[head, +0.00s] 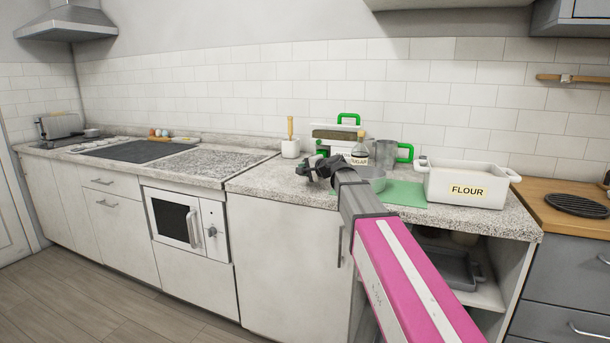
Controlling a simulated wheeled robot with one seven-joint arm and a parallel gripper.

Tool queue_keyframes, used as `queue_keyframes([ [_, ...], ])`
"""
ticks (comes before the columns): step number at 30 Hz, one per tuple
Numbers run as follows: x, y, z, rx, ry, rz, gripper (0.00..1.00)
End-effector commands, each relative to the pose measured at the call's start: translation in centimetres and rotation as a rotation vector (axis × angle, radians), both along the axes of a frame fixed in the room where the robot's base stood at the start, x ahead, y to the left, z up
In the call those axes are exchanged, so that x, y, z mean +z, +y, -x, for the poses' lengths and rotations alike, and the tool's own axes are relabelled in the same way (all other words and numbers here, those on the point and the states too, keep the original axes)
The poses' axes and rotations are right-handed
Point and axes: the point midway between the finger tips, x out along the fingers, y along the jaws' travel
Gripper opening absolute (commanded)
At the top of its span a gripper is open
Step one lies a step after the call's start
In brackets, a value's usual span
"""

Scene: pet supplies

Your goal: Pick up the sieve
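A grey metal cup with a green handle (386,155) stands upright on the counter near the back wall, left of the flour box; it looks like a cup-shaped sieve, but I cannot see its mesh. My gripper (312,171) is dark and small in the head view, over the counter to the left of the cup and apart from it. I cannot make out the gap between its fingers.
A white box labelled flour (466,183) stands right of a green mat (405,195). A sugar jar (360,151), a green-handled container (335,138) and a white mortar (290,148) stand behind my gripper. The counter to the left (215,163) is mostly clear.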

Motion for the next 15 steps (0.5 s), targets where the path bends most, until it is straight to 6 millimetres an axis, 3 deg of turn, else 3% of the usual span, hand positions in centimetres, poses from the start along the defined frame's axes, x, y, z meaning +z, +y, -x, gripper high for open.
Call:
queue_keyframes([
  [3, 2.3, 0.0, -0.1, 0.001, -0.003, 0.000, 0.00],
  [9, 4.9, 2.7, 4.5, 0.003, -0.004, 0.000, 0.00],
  [15, 7.2, 4.8, 7.6, 0.003, -0.002, 0.000, 0.00],
])
